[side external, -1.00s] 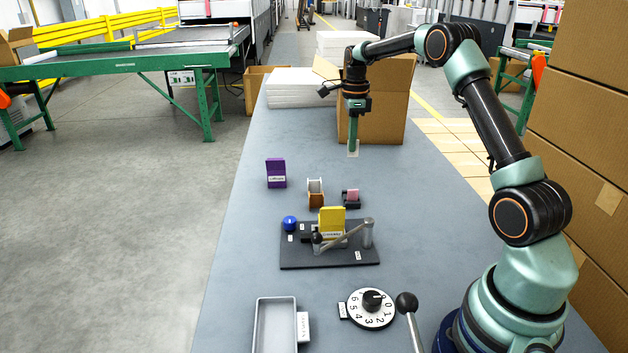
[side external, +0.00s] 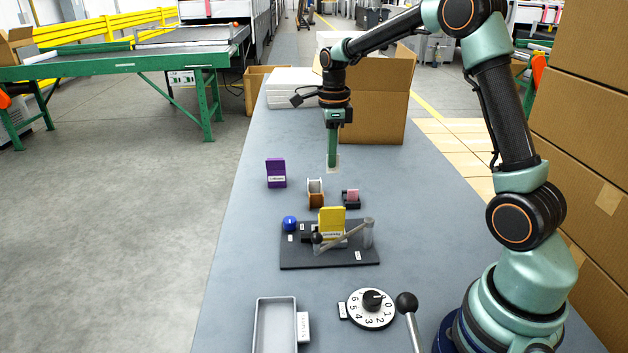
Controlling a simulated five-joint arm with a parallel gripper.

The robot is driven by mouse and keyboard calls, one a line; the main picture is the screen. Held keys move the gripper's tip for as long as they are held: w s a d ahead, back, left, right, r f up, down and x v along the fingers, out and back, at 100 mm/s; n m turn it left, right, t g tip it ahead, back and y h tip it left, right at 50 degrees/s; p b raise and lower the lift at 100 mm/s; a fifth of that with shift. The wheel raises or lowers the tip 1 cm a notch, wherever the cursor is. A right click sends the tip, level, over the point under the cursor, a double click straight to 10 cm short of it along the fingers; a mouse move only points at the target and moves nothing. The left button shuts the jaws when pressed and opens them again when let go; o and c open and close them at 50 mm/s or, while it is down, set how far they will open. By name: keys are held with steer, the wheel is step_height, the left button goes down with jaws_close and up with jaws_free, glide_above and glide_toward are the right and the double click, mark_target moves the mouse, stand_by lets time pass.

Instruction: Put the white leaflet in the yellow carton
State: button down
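The yellow carton (side external: 331,219) stands upright in a fixture on a dark base plate (side external: 345,258) in the middle of the table. A silver lever crosses in front of its lower part. My gripper (side external: 333,162) points down above the table, behind the carton and higher than it. A small white piece, seemingly the white leaflet (side external: 333,170), shows at its fingertips and hangs clear of the carton. The fingers look closed on it. The inside of the carton is hidden.
A purple carton (side external: 276,173), a spool (side external: 315,192) and a pink item in a black holder (side external: 351,198) stand behind the fixture. A blue ball (side external: 290,223) sits on the plate. A grey tray (side external: 275,325) and numbered dial (side external: 371,308) are in front.

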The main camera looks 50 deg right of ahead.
steer(key=shift+s+a+f, duration=0.75)
steer(key=shift+a+f, duration=0.25)
steer(key=shift+f, duration=0.6)
steer(key=shift+s+a+f, duration=0.8)
steer(key=shift+a+f, duration=0.25)
steer(key=shift+f, duration=0.5)
steer(key=shift+s+a+f, duration=0.75)
steer(key=shift+a+f, duration=0.25)
steer(key=shift+f, duration=0.6)
steer(key=c, duration=1)
jaws_free()
step_height(320, 180, up, 10)
